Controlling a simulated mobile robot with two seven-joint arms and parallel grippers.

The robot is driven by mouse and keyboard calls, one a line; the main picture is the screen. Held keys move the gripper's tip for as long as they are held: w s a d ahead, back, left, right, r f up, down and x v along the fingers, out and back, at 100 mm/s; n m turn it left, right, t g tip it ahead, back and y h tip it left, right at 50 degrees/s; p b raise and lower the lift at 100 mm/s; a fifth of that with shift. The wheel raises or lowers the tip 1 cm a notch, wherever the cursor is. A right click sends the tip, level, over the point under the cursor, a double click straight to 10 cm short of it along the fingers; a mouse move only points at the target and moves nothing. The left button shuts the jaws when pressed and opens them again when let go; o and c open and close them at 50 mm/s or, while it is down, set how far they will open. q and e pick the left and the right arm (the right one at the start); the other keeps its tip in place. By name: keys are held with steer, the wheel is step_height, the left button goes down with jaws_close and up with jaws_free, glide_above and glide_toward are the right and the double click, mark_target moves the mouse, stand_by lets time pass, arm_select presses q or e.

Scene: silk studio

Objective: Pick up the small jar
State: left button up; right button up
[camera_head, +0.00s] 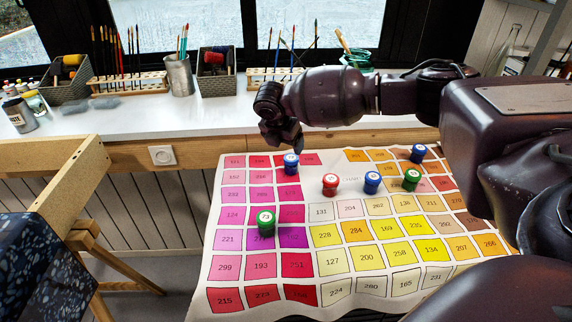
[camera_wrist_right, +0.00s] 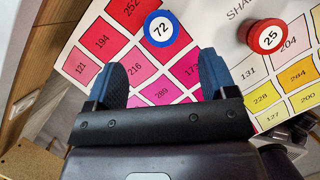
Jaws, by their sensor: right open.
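Several small jars with numbered lids stand on a printed colour chart (camera_head: 320,237). A blue jar (camera_head: 291,167) is just below my right gripper (camera_head: 293,142) in the head view. In the right wrist view that jar (camera_wrist_right: 161,28), marked 72, lies just beyond the gap between my right fingertips (camera_wrist_right: 164,72). The fingers are open and empty, apart from the jar. A red jar (camera_head: 330,185), marked 25 in the wrist view (camera_wrist_right: 267,36), stands to its right. Other blue jars (camera_head: 372,184) (camera_head: 417,154) and green jars (camera_head: 411,181) (camera_head: 265,224) stand around. My left gripper is out of view.
A white counter (camera_head: 215,118) runs behind, with brush racks (camera_head: 128,83), a metal cup (camera_head: 180,76) and baskets (camera_head: 216,72). A wooden-framed chair (camera_head: 80,190) is at the left. The chart's near part is free of jars.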

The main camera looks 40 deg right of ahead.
mark_target(290, 158)
steer(key=b+x, duration=0.1)
steer(key=x, duration=0.4)
steer(key=shift+w+f+b, duration=0.1)
steer(key=shift+f+b, duration=0.2)
steer(key=shift+f, duration=0.1)
steer(key=shift+d+f, duration=0.15)
steer(key=shift+f, duration=0.1)
steer(key=b+x, duration=0.1)
steer(key=x, duration=0.3)
steer(key=shift+f+b, duration=0.25)
steer(key=shift+b, duration=0.1)
steer(key=shift+d+f, duration=0.15)
steer(key=c, duration=1)
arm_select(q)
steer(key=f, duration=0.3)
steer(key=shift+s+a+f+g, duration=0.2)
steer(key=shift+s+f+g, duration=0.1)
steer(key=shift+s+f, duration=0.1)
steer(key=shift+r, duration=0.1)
arm_select(e)
steer(key=shift+r, duration=0.25)
